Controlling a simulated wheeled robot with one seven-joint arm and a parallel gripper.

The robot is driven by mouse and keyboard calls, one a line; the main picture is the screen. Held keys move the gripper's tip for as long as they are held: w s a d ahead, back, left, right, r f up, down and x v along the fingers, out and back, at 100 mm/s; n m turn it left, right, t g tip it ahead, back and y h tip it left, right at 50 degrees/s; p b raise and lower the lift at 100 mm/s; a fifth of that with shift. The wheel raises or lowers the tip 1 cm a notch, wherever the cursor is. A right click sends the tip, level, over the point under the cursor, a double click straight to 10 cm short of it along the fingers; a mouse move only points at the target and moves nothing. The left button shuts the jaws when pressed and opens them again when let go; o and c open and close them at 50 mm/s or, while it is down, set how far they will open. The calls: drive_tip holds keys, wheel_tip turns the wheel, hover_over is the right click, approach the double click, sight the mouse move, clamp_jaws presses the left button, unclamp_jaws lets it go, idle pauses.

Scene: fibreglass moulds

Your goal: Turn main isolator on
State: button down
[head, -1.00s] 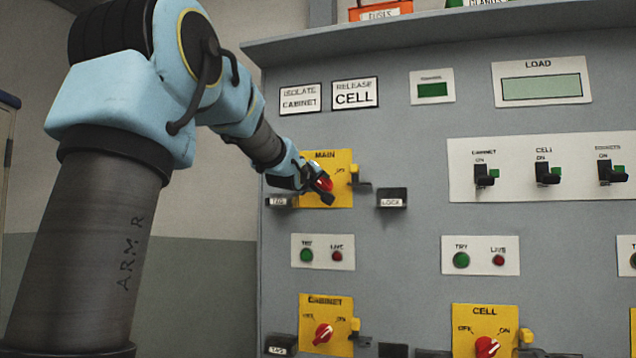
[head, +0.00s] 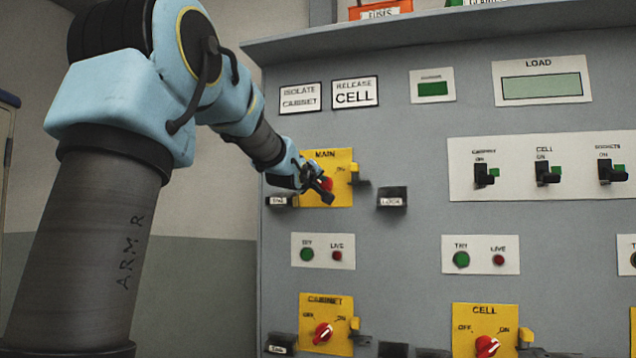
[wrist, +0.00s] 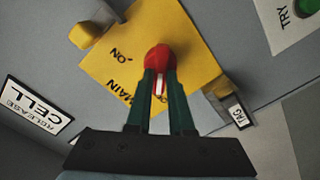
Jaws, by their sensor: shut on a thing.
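The main isolator is a red rotary knob (head: 328,185) on a yellow plate (head: 342,198) marked MAIN. My gripper (head: 321,188) is at the plate, with its fingers around the knob. In the wrist view, the gripper's green fingers (wrist: 159,85) are shut on the red knob (wrist: 159,57). A white pointer line on the knob lies between the fingers and does not point at the ON mark (wrist: 121,56).
A LOCK block (head: 392,198) sits right of the plate, a TAG block (head: 279,201) left. Below are TRY/LIVE lamps (head: 322,252) and the yellow CABINET (head: 325,325) and CELL (head: 486,332) isolators. Three black switches (head: 548,173) are at right. A ledge (head: 440,32) overhangs the top.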

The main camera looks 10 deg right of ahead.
drive_tip(key=m+b, duration=0.2)
drive_tip(key=m, duration=0.2)
drive_tip(key=shift+d+f+m, duration=0.1)
drive_tip(key=shift+m, duration=0.2)
drive_tip(key=m+b, duration=0.1)
drive_tip(key=m, duration=0.3)
drive_tip(key=shift+s+m+b, duration=0.1)
drive_tip(key=shift+m+b, duration=0.2)
drive_tip(key=shift+b, duration=0.05)
drive_tip(key=m, duration=0.2)
drive_tip(key=m+b, duration=0.1)
drive_tip(key=m, duration=0.1)
drive_tip(key=shift+d+m, duration=0.2)
drive_tip(key=shift+m, duration=0.1)
drive_tip(key=shift+m+b, duration=0.55)
drive_tip(key=shift+m, duration=1.45)
drive_tip(key=c, duration=0.8)
unclamp_jaws()
drive_tip(key=shift+s, duration=0.1)
